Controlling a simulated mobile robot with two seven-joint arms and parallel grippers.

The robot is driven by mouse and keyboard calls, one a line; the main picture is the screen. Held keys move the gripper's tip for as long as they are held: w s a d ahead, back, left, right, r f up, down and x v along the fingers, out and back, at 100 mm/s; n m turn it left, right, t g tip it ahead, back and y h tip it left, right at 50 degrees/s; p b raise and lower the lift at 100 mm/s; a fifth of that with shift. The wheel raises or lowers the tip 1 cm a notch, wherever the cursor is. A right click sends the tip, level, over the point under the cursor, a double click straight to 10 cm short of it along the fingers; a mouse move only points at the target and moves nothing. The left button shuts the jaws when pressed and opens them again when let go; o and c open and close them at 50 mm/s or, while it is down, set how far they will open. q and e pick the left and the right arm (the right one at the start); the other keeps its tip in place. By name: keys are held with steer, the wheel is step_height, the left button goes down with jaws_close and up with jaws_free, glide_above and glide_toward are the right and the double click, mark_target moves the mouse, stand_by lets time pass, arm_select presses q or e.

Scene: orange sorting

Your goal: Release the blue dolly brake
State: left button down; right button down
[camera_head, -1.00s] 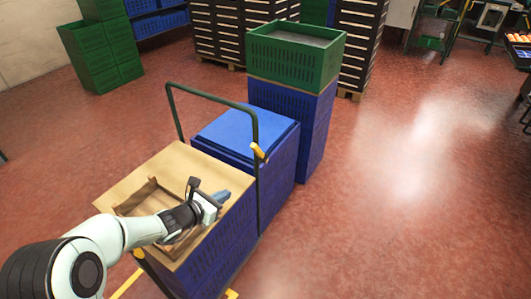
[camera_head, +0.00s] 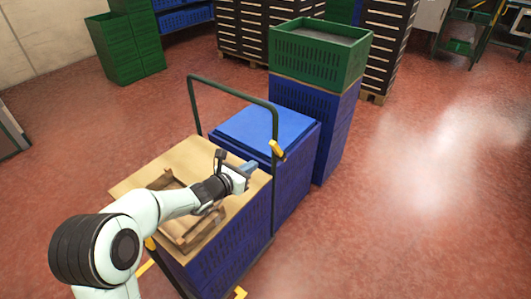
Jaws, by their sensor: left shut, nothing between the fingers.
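The dolly has a dark green tubular handle frame (camera_head: 236,90) standing at blue crates (camera_head: 240,250). A small yellow lever (camera_head: 277,151), which looks like the brake, sits on the frame's right post. My left gripper (camera_head: 252,167) is shut and empty. It is above the cardboard-topped crates, just left of and slightly below the yellow lever in the picture, and seems apart from it. My right gripper is not in view.
A wooden tray (camera_head: 196,229) lies on the cardboard top (camera_head: 145,181), partly behind my arm. Blue-lidded crates (camera_head: 262,125) and a blue stack topped by a green crate (camera_head: 320,54) stand beyond the handle. The red floor at right is clear.

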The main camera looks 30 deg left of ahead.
mark_target(273, 147)
arm_select(q)
steer(key=w, duration=0.7)
steer(key=shift+d+r, duration=0.25)
steer(key=shift+d, duration=0.05)
steer(key=shift+w+r, duration=0.15)
steer(key=shift+w, duration=0.25)
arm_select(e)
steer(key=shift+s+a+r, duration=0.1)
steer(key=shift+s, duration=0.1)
